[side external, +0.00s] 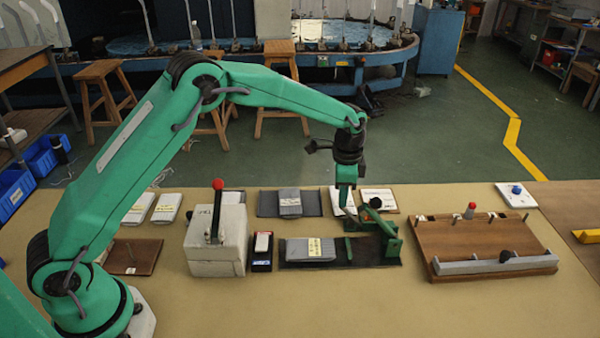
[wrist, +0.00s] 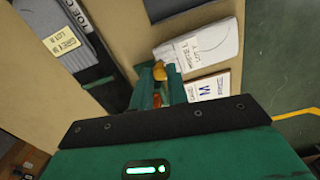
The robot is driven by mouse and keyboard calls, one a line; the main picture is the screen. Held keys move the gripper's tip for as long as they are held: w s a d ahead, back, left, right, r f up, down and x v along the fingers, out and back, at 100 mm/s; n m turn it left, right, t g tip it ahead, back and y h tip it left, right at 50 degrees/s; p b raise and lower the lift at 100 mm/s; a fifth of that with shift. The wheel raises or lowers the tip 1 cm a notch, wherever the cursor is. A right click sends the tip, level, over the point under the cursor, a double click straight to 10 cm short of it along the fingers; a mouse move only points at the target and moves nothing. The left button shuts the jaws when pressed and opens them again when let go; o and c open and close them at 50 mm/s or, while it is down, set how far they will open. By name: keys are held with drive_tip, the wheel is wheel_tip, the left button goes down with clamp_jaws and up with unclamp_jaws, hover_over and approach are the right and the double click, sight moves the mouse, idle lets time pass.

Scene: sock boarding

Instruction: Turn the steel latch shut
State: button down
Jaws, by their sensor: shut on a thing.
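My gripper (side external: 346,206) hangs pointing down at the far right end of the dark board, beside a green stand with a black ball knob (side external: 375,203). In the wrist view its fingers (wrist: 158,84) are close together on a small orange-yellow piece (wrist: 159,71); most of that piece is hidden. A grey metal bar (side external: 470,266) with a black knob (side external: 505,256) lies along the front edge of a wooden board (side external: 450,240). I cannot tell for certain which part is the steel latch.
A grey folded sock (side external: 308,250) lies on the dark board (side external: 345,262). White packs (wrist: 205,48) lie beyond my gripper. A pale block with a red-topped lever (side external: 217,235) stands left. A small red-topped piece (side external: 470,211) stands on the wooden board. The table front is clear.

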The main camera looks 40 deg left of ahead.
drive_tip(key=n, duration=0.2)
drive_tip(key=s+n, duration=0.1)
drive_tip(key=n, duration=0.1)
drive_tip(key=s+n, duration=0.1)
drive_tip(key=n, duration=0.3)
drive_tip(key=s+n, duration=0.1)
drive_tip(key=n, duration=0.1)
drive_tip(key=d+n, duration=0.1)
drive_tip(key=shift+s+n, duration=0.25)
drive_tip(key=shift+n, duration=0.15)
drive_tip(key=shift+r, duration=0.1)
idle(0.3)
drive_tip(key=c, duration=1.4)
unclamp_jaws()
drive_tip(key=shift+o, duration=0.2)
